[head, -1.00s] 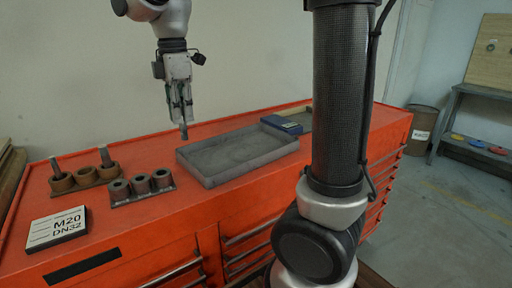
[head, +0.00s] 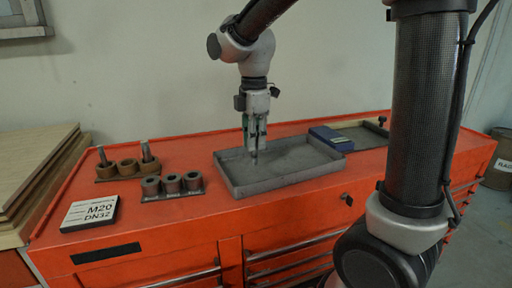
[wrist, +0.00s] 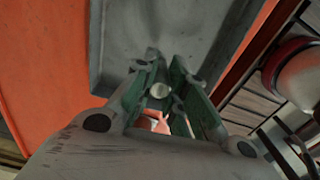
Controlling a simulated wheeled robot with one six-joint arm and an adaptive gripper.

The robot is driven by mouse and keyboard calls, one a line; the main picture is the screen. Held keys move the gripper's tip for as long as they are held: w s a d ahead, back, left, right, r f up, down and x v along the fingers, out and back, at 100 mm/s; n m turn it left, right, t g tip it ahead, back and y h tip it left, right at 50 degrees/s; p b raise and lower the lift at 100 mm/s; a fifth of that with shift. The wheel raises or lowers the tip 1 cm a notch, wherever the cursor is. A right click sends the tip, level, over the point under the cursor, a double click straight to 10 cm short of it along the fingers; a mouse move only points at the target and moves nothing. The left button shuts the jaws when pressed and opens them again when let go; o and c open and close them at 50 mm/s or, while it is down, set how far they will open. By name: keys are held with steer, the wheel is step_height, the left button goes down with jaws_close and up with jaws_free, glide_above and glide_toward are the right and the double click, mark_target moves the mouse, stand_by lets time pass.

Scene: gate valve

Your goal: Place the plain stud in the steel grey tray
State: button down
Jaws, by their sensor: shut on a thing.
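My gripper (head: 255,137) is shut on a thin grey stud (head: 254,155), which hangs upright below the fingertips. In the wrist view its round pale end (wrist: 159,91) shows between the green finger pads. Whether it is plain or threaded cannot be made out. The steel grey tray (head: 285,183) lies on the orange cabinet, and the gripper is above its left part. The tray floor (wrist: 165,25) also fills the top middle of the wrist view. The stud's lower end is over the tray floor; I cannot tell whether it touches.
A brown holder (head: 128,167) with two upright studs and a dark holder (head: 172,186) with three sockets stand left of the tray. A blue box (head: 331,138) sits behind the tray's right end. The tray floor looks otherwise empty.

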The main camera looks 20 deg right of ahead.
steer(key=shift+f, duration=1.1)
steer(key=shift+f, duration=0.1)
steer(key=c, duration=1.5)
jaws_free()
steer(key=shift+o, duration=0.2)
step_height(320, 180, up, 12)
steer(key=shift+r, duration=0.15)
steer(key=s+d+f+m+t, duration=0.2)
steer(key=s+d+f+m, duration=0.1)
steer(key=s+d+m, duration=0.4)
steer(key=s+d+f+m+t, duration=0.2)
steer(key=s+d+m, duration=0.5)
steer(key=s+m, duration=0.5)
steer(key=shift+d+f, duration=0.4)
steer(key=shift+f, duration=0.15)
